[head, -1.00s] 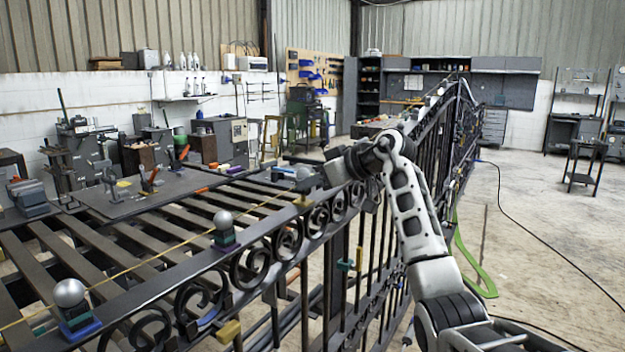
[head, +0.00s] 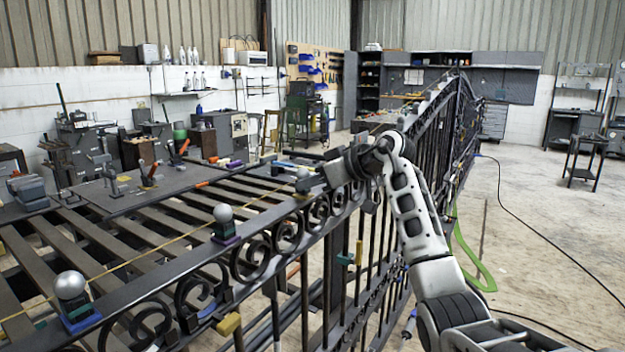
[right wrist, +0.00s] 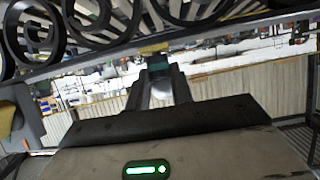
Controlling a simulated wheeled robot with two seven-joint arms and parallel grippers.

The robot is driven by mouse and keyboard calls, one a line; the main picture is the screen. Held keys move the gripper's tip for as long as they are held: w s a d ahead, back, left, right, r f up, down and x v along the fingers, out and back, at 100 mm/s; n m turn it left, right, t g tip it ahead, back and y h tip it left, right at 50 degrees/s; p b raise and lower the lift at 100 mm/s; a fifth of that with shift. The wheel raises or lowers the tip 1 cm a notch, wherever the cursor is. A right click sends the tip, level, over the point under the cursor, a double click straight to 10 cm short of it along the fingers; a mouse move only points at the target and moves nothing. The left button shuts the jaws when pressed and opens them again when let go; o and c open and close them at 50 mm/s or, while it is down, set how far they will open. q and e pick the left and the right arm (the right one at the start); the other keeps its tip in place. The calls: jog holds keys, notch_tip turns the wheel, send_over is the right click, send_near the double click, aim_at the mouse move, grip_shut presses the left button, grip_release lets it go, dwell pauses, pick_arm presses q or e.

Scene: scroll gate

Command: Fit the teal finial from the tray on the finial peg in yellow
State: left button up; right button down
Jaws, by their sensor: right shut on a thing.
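My right gripper (head: 308,184) is shut on the teal finial, a silver ball with a teal collar, at the gate's top rail (head: 130,296). In the right wrist view the finial's ball (right wrist: 160,94) sits between the two fingers, with its teal collar (right wrist: 158,68) beyond the fingertips. The yellow peg base (right wrist: 153,48) lies right against the teal end, in line with it. I cannot tell whether the finial is fully seated. My left gripper is not in view.
Two other silver-ball finials stand on the rail, one on a blue base (head: 72,293) and one on a purple base (head: 225,222). A slatted bench with a dark plate (head: 135,192) lies behind the rail. Open floor is on the right.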

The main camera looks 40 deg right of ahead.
jog(key=shift+f, duration=0.3)
jog(key=c, duration=1.1)
grip_release()
jog(key=shift+c, duration=0.2)
jog(key=shift+f, duration=0.1)
jog(key=b+v, duration=0.2)
jog(key=v, duration=1.4)
jog(key=shift+a, duration=0.2)
